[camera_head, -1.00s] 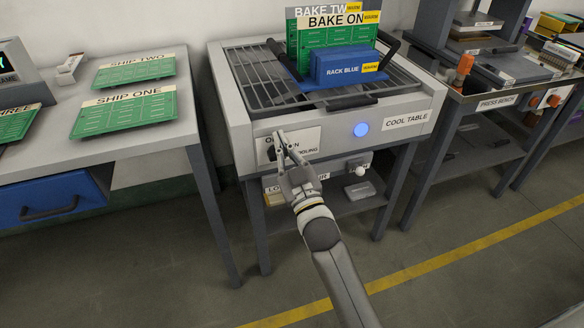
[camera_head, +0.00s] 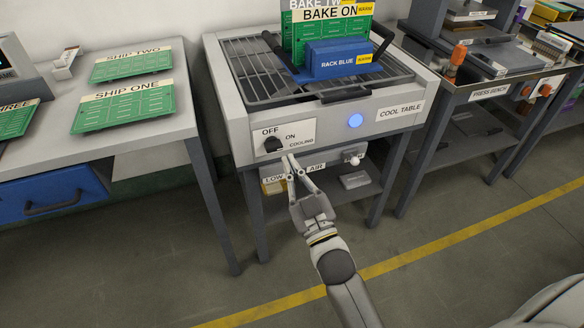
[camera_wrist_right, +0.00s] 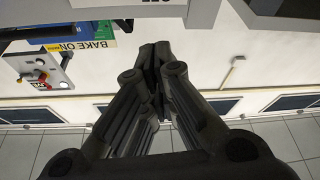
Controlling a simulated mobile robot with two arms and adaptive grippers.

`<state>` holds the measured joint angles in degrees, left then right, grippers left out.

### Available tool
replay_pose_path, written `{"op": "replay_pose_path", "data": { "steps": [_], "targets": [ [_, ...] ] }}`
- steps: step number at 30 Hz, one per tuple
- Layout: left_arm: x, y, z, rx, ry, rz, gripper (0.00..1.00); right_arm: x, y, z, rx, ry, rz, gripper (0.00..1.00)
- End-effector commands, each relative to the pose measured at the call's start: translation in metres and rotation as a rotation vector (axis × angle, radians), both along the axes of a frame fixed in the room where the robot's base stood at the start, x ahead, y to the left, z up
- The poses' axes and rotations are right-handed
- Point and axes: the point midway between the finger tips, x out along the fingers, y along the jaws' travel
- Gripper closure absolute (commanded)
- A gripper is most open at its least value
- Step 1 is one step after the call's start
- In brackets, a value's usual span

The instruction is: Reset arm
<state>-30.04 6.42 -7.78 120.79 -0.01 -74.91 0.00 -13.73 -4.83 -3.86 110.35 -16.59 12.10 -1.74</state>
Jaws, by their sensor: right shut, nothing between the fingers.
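My right gripper (camera_head: 289,158) is shut and empty, just below the front panel of the cool table (camera_head: 218,90). It also shows in the right wrist view (camera_wrist_right: 155,50), with its fingertips together. The black cooling knob (camera_head: 273,144) on the panel, between the OFF and ON labels, is up and left of the fingertips and looks clear of them. A round blue light (camera_head: 355,120) glows to the right on the same panel. My left gripper is not in view.
The blue rack (camera_head: 325,62) with green boards stands on the cool table's grate. To the left, a table (camera_head: 150,135) bears the SHIP ONE board (camera_head: 125,106) and others. The press bench (camera_head: 475,92) stands right. Open floor with a yellow line lies in front.

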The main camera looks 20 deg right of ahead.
Motion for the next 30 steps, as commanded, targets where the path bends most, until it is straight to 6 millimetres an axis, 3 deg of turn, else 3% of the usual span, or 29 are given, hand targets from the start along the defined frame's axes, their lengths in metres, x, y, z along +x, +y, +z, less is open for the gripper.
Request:
{"op": "replay_pose_path", "data": {
  "steps": [15, 19, 23, 26, 30],
  "targets": [
    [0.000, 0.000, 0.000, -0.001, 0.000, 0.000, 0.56, -0.001, 0.000, 0.000, 0.000, -0.001, 0.000, 1.00],
    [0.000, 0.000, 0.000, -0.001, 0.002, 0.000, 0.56, -0.001, -0.002, -0.011, 0.003, 0.046, -0.004, 1.00],
    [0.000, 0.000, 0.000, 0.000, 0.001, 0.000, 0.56, -0.004, -0.009, -0.050, 0.015, 0.218, -0.017, 1.00],
    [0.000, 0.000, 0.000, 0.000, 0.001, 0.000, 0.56, -0.016, -0.015, -0.097, 0.026, 0.424, -0.031, 1.00],
    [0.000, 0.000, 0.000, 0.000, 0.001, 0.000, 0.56, -0.050, -0.023, -0.165, 0.037, 0.732, -0.047, 1.00]
  ]
}}
